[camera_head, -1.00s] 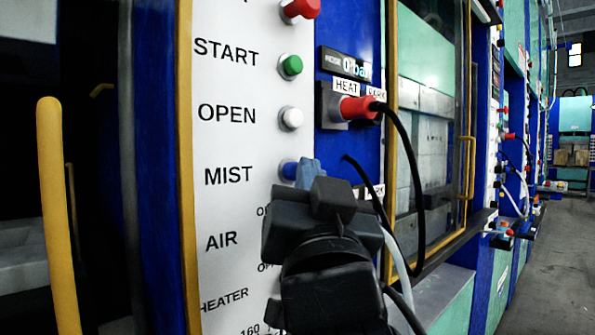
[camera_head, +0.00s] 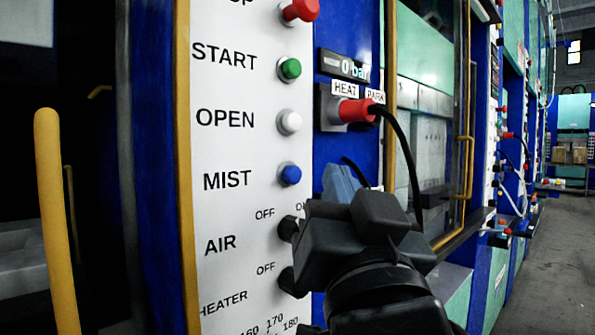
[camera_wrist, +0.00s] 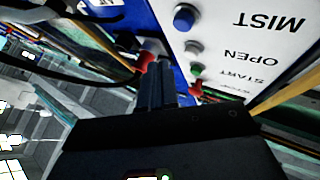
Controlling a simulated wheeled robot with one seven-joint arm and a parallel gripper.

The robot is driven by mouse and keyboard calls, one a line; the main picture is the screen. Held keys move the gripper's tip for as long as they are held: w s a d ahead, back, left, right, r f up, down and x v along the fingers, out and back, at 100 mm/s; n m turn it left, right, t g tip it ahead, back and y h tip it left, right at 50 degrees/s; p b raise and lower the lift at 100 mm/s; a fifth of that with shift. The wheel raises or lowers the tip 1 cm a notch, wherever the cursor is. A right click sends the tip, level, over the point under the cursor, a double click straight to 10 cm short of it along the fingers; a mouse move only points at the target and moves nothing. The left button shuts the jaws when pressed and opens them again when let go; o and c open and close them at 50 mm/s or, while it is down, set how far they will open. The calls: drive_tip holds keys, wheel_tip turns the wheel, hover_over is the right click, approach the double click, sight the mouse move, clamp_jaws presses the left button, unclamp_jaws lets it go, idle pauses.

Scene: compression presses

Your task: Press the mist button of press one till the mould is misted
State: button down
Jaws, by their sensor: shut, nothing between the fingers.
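The blue mist button (camera_head: 289,174) sits on the white control panel (camera_head: 226,150), beside the label MIST. It is in full view in the head view, and it also shows in the wrist view (camera_wrist: 184,17) near the top. My gripper (camera_head: 338,182) is shut and empty, its grey-blue fingertips to the right of the button and apart from it. In the wrist view my gripper (camera_wrist: 157,72) points toward the panel side, with the button up and to the right of the fingertips. Whether the mould is misted cannot be told.
Above the mist button are a white OPEN button (camera_head: 289,122), a green START button (camera_head: 288,69) and a red button (camera_head: 300,10). Black AIR (camera_head: 288,229) and HEATER (camera_head: 287,281) knobs are below. A red plug (camera_head: 356,111) with a black cable hangs close to my gripper. A yellow handle (camera_head: 55,220) stands at the left.

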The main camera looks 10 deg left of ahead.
drive_tip(key=shift+s+d, duration=0.65)
drive_tip(key=shift+d, duration=0.15)
drive_tip(key=shift+f, duration=0.1)
drive_tip(key=s+d+f+n+g, duration=0.1)
drive_tip(key=s+d+f, duration=0.25)
drive_tip(key=f, duration=0.55)
drive_tip(key=s+d+f+g+h, duration=0.1)
drive_tip(key=s+d+f+g, duration=0.15)
drive_tip(key=d+f, duration=0.45)
drive_tip(key=s+d+f+n+g, duration=0.1)
drive_tip(key=s+d+f, duration=0.25)
drive_tip(key=f, duration=0.75)
drive_tip(key=s+d+f+m+g+h, duration=0.1)
drive_tip(key=s+d+f, duration=0.3)
drive_tip(key=s, duration=0.9)
drive_tip(key=s+d+f+m+g+h, duration=0.1)
drive_tip(key=s+f, duration=0.4)
drive_tip(key=s, duration=0.7)
drive_tip(key=d+g+h, duration=0.1)
drive_tip(key=d+h, duration=0.1)
drive_tip(key=shift+s+d+h, duration=0.35)
drive_tip(key=shift+s+h, duration=0.05)
drive_tip(key=shift+g, duration=0.25)
